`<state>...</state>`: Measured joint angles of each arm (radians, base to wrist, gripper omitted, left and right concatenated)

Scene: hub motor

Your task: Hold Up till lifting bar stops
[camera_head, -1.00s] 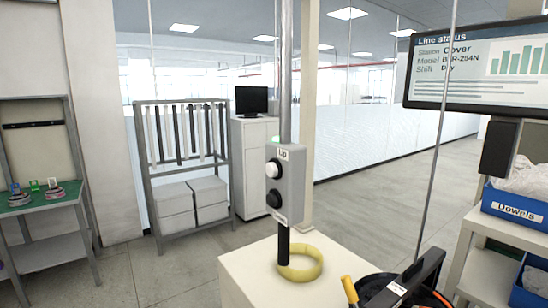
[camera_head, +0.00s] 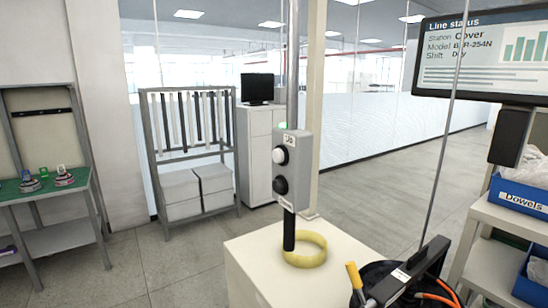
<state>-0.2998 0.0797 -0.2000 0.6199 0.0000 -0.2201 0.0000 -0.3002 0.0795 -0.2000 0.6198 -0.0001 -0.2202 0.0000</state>
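A grey control box (camera_head: 292,170) is fixed to an upright pole above a cream cabinet. It has a white button (camera_head: 280,156) under a label reading "Up" and a black button (camera_head: 281,185) below it. A small green light shows at its top. A black bar with a white label (camera_head: 412,275), which looks like the lifting bar, slants at the lower right, near the foot of a thin upright line that looks like a cable. Orange and yellow parts and a dark round object lie around it, cut off by the frame. Neither gripper is in view, and nothing touches the buttons.
A yellow ring (camera_head: 305,250) lies around the pole's foot on the cream cabinet (camera_head: 258,265). A rack (camera_head: 192,150) and green-topped bench (camera_head: 40,188) stand at left. Floor between is clear.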

